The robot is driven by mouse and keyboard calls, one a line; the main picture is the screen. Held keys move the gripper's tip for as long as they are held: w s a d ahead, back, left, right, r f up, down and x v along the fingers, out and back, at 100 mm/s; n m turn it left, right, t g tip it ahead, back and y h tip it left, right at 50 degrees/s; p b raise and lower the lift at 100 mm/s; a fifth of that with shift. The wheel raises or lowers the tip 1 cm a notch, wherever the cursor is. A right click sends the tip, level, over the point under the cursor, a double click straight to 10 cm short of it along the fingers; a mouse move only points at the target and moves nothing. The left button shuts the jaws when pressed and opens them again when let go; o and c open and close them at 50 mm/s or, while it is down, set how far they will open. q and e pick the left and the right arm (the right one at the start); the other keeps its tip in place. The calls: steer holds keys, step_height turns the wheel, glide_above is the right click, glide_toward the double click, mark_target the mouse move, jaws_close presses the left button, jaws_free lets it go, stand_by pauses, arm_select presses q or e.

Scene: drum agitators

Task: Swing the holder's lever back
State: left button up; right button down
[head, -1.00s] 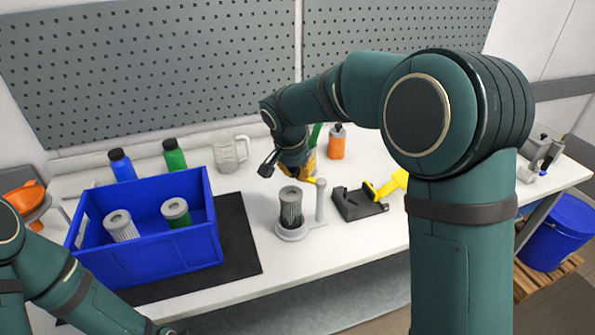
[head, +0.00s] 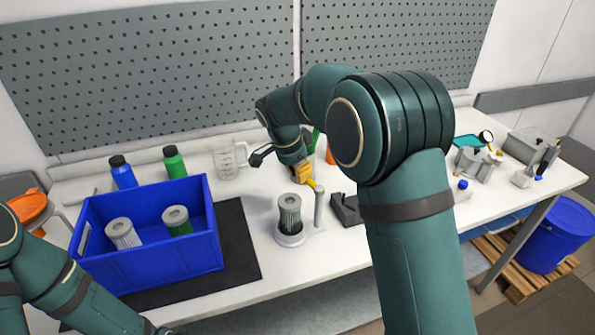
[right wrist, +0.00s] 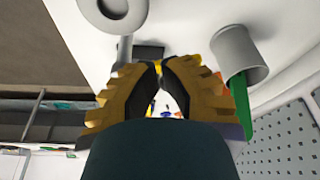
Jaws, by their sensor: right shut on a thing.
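The holder (head: 291,240) stands on the white table with a grey ribbed filter (head: 290,212) upright in its ring base. A thin grey post (head: 319,208) rises at its right side. The yellow lever (head: 313,185) runs from the post's top back and left into my right gripper (head: 303,179). The right gripper is shut on the lever; in the right wrist view its fingertips (right wrist: 158,68) meet with a bit of yellow between them. The gripper hides most of the lever. My left arm shows at lower left, but its gripper is out of view.
A blue crate (head: 160,262) with two filters stands left on a black mat (head: 240,240). A black fixture (head: 344,208) right of the post is partly hidden by my arm.

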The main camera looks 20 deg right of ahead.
steer(key=shift+w+d+p, duration=0.3)
steer(key=shift+d, duration=0.05)
stand_by(1.1)
stand_by(0.7)
